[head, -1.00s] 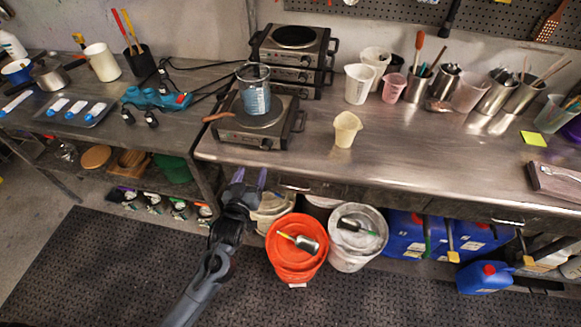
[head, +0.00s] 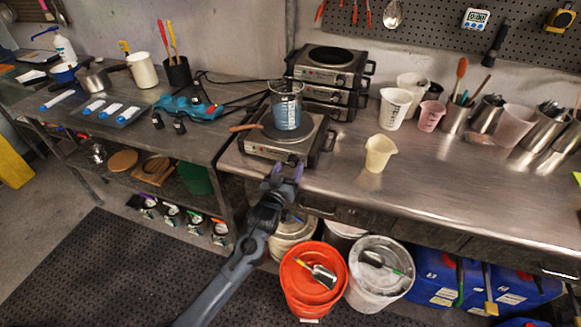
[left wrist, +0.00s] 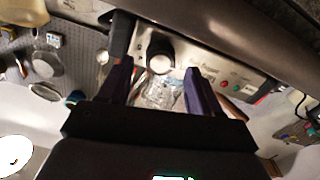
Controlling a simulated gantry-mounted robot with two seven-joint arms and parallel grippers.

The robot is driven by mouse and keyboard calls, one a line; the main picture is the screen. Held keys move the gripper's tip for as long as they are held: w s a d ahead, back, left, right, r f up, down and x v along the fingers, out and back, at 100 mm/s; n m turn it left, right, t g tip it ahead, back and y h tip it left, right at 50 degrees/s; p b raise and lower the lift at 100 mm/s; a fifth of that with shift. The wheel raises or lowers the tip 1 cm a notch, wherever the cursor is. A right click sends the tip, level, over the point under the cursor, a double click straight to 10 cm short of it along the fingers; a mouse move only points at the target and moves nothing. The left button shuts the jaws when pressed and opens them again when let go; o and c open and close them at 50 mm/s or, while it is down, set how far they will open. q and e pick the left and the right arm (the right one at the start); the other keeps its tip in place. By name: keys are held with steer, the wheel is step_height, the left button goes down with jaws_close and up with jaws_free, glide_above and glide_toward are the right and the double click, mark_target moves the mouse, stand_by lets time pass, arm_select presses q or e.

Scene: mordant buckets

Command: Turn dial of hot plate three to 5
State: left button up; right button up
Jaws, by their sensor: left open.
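A hot plate (head: 262,146) with a dark top stands alone at the left end of the steel bench. A clear beaker of blue liquid (head: 287,110) stands on it. My left gripper (head: 286,170) is open in front of this plate's front panel, by its dial. In the left wrist view, the dial (left wrist: 160,54), a black knob with a pale face, shows between the spread fingertips of my left gripper (left wrist: 158,68). I cannot tell whether the fingers touch it. The panel's red and green lights are to its right there. No number on the plate is readable. My right gripper is not in view.
More hot plates (head: 331,76) are stacked behind. A wooden-looking handle (head: 245,127) lies by the plate's left side. A cream jug (head: 379,153) stands to the right. Orange (head: 313,279) and white buckets (head: 380,275) are below the bench edge. Bench space right of the jug is clear.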

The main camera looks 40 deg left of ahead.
arm_select(q)
steer(key=shift+x, duration=1.25)
